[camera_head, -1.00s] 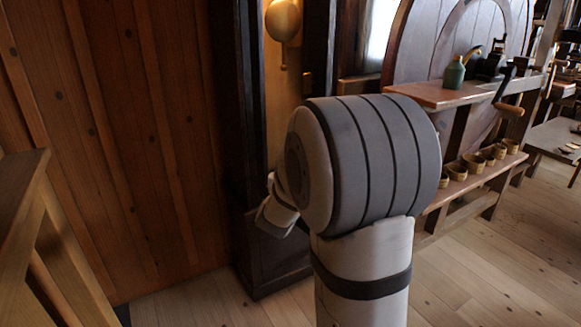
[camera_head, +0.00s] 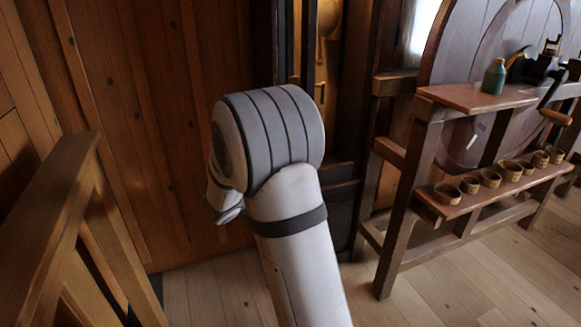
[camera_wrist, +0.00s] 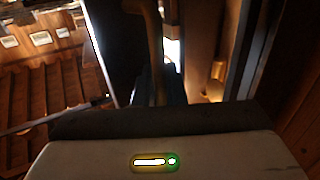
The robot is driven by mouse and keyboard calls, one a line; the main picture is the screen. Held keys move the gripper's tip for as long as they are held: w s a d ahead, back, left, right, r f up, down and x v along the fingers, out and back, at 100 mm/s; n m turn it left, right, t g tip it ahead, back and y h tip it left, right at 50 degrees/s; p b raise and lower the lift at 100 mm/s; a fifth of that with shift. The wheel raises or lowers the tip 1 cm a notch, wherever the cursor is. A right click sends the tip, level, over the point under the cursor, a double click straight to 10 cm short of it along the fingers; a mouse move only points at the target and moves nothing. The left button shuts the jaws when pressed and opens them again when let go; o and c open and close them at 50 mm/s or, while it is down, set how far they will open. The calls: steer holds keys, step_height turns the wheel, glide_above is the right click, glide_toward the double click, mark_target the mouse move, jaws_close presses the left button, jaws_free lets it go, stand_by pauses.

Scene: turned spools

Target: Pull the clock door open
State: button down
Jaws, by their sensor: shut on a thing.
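The clock door (camera_head: 308,45) shows in the head view as a narrow dark upright frame, at an angle to the case. The brass pendulum (camera_head: 326,22) hangs in the lit case just right of it. My arm hides the lower door and my fingers there. In the wrist view my gripper (camera_wrist: 168,95) is mostly its pale housing and dark front edge; the fingers are dark and hard to make out. It is shut on the clock door, but its exact grip point is unclear. A dark upright door edge (camera_wrist: 245,50) stands at right in the wrist view.
A wooden bench (camera_head: 440,95) with a green bottle (camera_head: 494,77) and several small cups (camera_head: 470,185) stands right of the clock. A wooden railing (camera_head: 60,200) stands at left. Plank wall (camera_head: 160,130) lies behind; floor (camera_head: 440,290) is clear at lower right.

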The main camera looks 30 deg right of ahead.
steer(key=shift+s+f, duration=0.15)
steer(key=shift+f, duration=0.15)
steer(key=c, duration=1.6)
jaws_free()
steer(key=shift+r, duration=0.15)
steer(key=shift+c, duration=0.2)
steer(key=shift+a, duration=0.1)
steer(key=shift+a+r, duration=0.1)
steer(key=shift+a, duration=0.1)
steer(key=p+v, duration=0.1)
steer(key=v, duration=0.6)
steer(key=shift+s+a, duration=0.15)
